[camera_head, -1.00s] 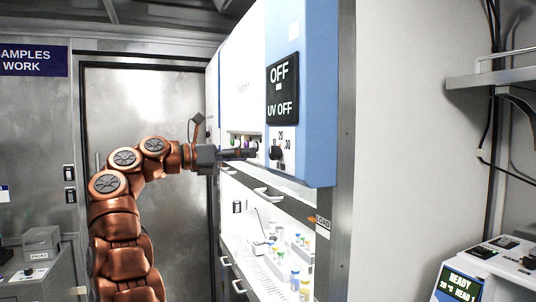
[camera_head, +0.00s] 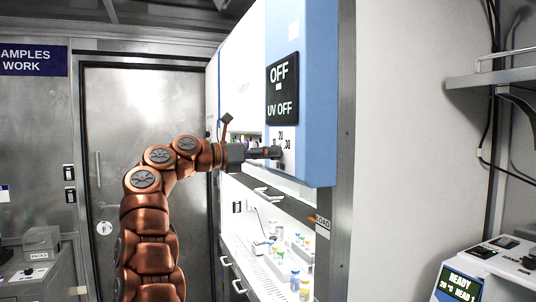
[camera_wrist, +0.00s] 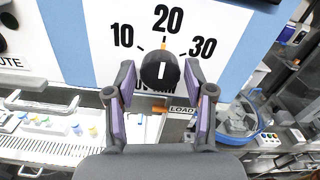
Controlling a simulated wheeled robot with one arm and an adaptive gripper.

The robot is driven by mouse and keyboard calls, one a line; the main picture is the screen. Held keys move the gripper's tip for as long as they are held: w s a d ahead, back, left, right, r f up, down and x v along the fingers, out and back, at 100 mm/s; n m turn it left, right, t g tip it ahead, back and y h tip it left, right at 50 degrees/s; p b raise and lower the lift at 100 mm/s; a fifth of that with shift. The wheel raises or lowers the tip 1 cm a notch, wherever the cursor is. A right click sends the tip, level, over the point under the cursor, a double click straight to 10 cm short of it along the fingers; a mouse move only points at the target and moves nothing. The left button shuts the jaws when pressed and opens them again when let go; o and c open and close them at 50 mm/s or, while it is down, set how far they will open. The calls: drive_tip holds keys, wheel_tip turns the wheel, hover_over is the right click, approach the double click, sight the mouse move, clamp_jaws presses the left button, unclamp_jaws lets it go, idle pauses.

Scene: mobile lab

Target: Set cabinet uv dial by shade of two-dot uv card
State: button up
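The UV dial (camera_wrist: 160,72) is a black round knob on the cabinet's white scale plate (camera_wrist: 98,18), which is marked 10, 20 and 30. Its white line points nearly straight up, toward the orange tick (camera_wrist: 163,44) under 20. My gripper (camera_wrist: 162,76) is open, with one finger on each side of the knob and small gaps showing. In the head view my gripper (camera_head: 275,153) reaches the plate and largely hides the knob. The cabinet display (camera_head: 282,88) reads OFF and UV OFF. I cannot make out a two-dot UV card.
Below the panel are a cabinet handle (camera_head: 268,193) and a lit work area with several colour-capped vials (camera_head: 295,280). A label (camera_head: 322,222) sits on the cabinet's edge post. A device with a READY screen (camera_head: 459,285) stands at lower right, under a wall shelf (camera_head: 500,79).

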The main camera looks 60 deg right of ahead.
drive_tip(key=c, duration=0.8)
drive_tip(key=shift+m, duration=0.5)
drive_tip(key=m+p, duration=0.3)
drive_tip(key=m, duration=0.7)
drive_tip(key=shift+m+p, duration=0.35)
drive_tip(key=shift+m, duration=0.05)
drive_tip(key=o, duration=1.1)
drive_tip(key=shift+o, duration=0.2)
drive_tip(key=shift+w+a, duration=0.1)
